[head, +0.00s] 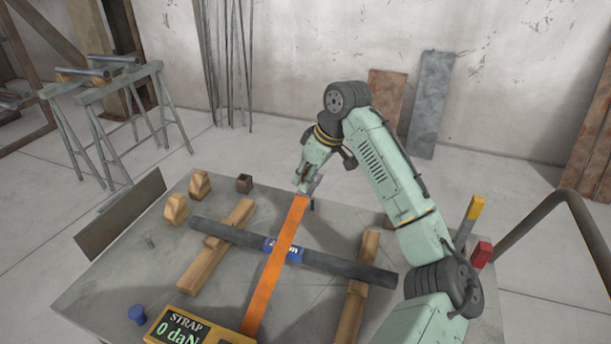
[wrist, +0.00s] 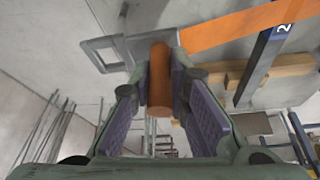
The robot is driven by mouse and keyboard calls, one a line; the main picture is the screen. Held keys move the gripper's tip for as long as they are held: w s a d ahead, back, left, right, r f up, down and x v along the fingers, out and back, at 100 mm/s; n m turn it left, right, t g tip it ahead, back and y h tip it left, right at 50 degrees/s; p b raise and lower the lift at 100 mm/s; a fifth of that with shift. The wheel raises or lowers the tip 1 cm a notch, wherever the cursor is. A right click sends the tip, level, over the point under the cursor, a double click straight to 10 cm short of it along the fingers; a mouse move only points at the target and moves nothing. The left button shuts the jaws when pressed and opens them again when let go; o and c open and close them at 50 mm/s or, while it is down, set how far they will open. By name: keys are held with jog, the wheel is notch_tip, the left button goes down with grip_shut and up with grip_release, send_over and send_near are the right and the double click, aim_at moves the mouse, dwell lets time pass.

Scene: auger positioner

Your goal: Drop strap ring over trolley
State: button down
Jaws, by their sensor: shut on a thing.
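My gripper (head: 307,190) is above the far part of the workbench. In the wrist view its purple-padded fingers (wrist: 160,72) are shut on a brown-orange cylindrical grip (wrist: 160,88). A grey, open rectangular ring (wrist: 102,52) shows beyond the fingertips, apparently joined to this grip. The orange strap (head: 272,268) runs from the yellow strap readout box (head: 190,333) over the dark bar to my gripper; it also shows in the wrist view (wrist: 235,28). I cannot clearly identify the trolley; a blue labelled piece (head: 292,254) sits on the bar, partly under the strap.
The dark bar (head: 340,264) lies across wooden beams (head: 228,240) on the grey workbench (head: 150,262). Wooden blocks (head: 175,209), a small dark box (head: 244,184) and a blue knob (head: 137,314) stand on the left. Yellow (head: 475,208) and red (head: 482,254) parts stand at right.

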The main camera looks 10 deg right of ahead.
aim_at(306, 195)
jog(key=shift+f+b, duration=1.5)
jog(key=shift+f, duration=1.3)
jog(key=shift+p, duration=0.7)
jog(key=shift+f+b, duration=1.35)
jog(key=shift+f, duration=1.25)
jog(key=c, duration=1.5)
grip_release()
jog(key=shift+o, duration=0.2)
jog(key=v, duration=1.2)
jog(key=shift+s, duration=0.1)
